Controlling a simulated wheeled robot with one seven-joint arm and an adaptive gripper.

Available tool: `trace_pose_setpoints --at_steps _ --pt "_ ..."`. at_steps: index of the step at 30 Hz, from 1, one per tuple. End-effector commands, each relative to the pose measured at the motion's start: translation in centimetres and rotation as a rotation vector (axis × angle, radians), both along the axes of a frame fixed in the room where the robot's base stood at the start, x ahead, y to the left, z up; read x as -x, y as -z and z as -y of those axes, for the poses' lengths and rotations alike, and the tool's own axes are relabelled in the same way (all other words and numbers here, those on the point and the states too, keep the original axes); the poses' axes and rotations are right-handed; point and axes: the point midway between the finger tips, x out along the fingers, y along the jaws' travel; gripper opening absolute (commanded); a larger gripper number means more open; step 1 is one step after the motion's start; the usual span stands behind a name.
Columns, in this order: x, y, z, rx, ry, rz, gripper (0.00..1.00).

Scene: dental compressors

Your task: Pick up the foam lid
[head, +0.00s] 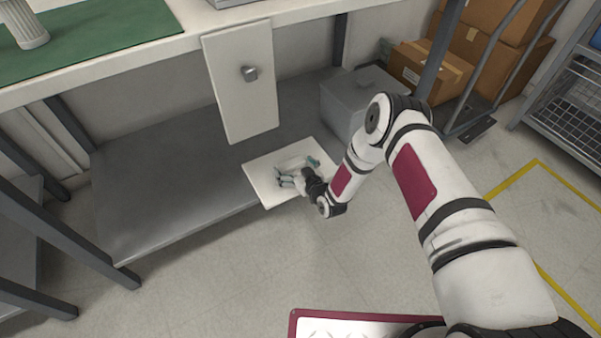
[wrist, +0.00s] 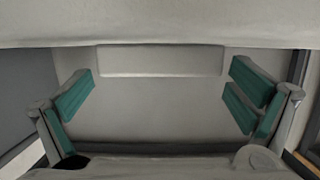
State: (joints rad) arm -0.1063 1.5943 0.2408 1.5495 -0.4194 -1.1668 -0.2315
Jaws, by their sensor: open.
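A pale, flat square slab, which looks like the foam lid (head: 262,172), lies at the front of the lower shelf, with its near corner reaching past the shelf edge. My gripper (head: 296,170) is over the slab, its fingers spread and empty. In the wrist view the green-padded fingers of my gripper (wrist: 160,100) stand wide apart at left and right. A pale surface, apparently the lid (wrist: 150,112), fills the space between them, with a lighter rectangular bar (wrist: 160,60) across its far part. I cannot tell whether the fingers touch the slab.
The grey lower shelf (head: 150,190) is bare to the left. A white panel with a knob (head: 250,73) hangs from the worktop above. A grey lidded box (head: 345,103) stands behind my arm. Cardboard boxes (head: 432,68) and a wire rack (head: 570,105) are at the right.

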Motion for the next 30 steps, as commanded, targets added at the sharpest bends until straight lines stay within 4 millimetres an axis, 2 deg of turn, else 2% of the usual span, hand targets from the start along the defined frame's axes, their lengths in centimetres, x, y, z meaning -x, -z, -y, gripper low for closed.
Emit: trace_pose_setpoints --at_steps 12,18,24,30 --pt "6.0 -2.1 4.2 0.001 0.001 -0.005 1.00" --pt "8.2 -3.0 5.7 0.001 0.000 -0.004 1.00" --pt "9.0 -3.3 6.2 0.001 0.000 -0.003 1.00" --pt "9.1 -3.3 6.2 0.001 0.000 -0.002 1.00"
